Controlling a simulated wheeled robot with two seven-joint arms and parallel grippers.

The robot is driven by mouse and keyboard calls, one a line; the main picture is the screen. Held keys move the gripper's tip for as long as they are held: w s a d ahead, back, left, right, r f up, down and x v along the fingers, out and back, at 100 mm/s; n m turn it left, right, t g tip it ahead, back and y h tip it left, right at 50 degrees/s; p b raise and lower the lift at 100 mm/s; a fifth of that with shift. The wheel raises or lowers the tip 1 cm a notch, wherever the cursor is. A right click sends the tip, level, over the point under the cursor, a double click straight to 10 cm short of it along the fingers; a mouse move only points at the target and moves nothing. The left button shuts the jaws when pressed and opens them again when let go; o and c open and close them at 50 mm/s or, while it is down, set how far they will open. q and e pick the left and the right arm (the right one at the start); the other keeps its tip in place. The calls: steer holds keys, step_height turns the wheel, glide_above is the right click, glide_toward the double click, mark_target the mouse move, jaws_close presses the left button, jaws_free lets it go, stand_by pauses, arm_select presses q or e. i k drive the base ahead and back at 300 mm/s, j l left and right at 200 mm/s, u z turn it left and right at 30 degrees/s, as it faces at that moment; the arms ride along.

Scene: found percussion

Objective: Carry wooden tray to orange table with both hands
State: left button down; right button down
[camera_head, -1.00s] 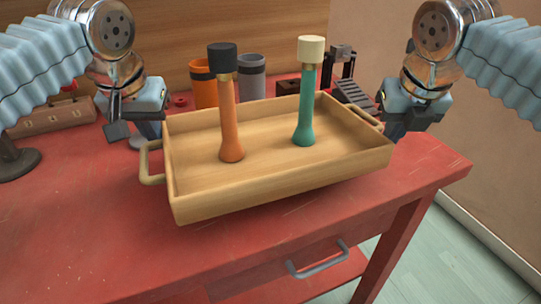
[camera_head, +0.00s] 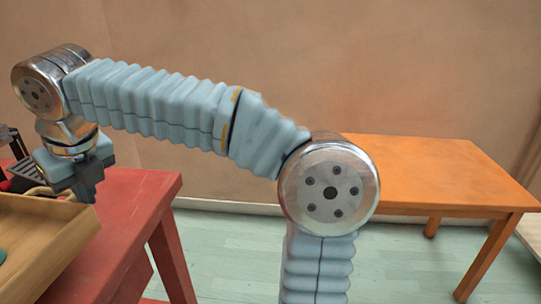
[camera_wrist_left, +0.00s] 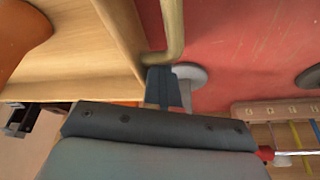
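The wooden tray (camera_head: 50,250) is at the lower left of the head view, cut off by the frame edge, on the red table. My right gripper (camera_head: 88,188) points down at its right end, beside the handle (camera_head: 42,190). Whether its fingers hold the handle is hidden. In the left wrist view my left gripper (camera_wrist_left: 165,78) has its fingers at the tray's (camera_wrist_left: 95,88) other handle (camera_wrist_left: 173,25), close to the tray wall. I cannot tell if they grip it. The orange table (camera_head: 430,170) stands empty at the right of the head view.
The red table (camera_head: 125,215) is at the left, with a floor gap (camera_head: 230,255) before the orange table. An orange shaker (camera_wrist_left: 18,35) is in the tray, as is a teal one (camera_head: 2,256), barely in view. A toolbox (camera_wrist_left: 275,110) shows in the left wrist view.

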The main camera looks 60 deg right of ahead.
mark_target(418, 171)
steer(key=k+z, duration=0.1)
steer(key=k, duration=0.55)
steer(key=z, duration=0.45)
steer(key=l+z, duration=0.1)
steer(key=z, duration=1.25)
steer(key=i+z, duration=0.1)
steer(key=z, duration=0.8)
steer(key=i+j, duration=0.1)
steer(key=i, duration=0.6)
steer(key=i+z, duration=0.1)
steer(key=i, duration=0.6)
steer(key=i+j, duration=0.2)
steer(key=i, duration=0.45)
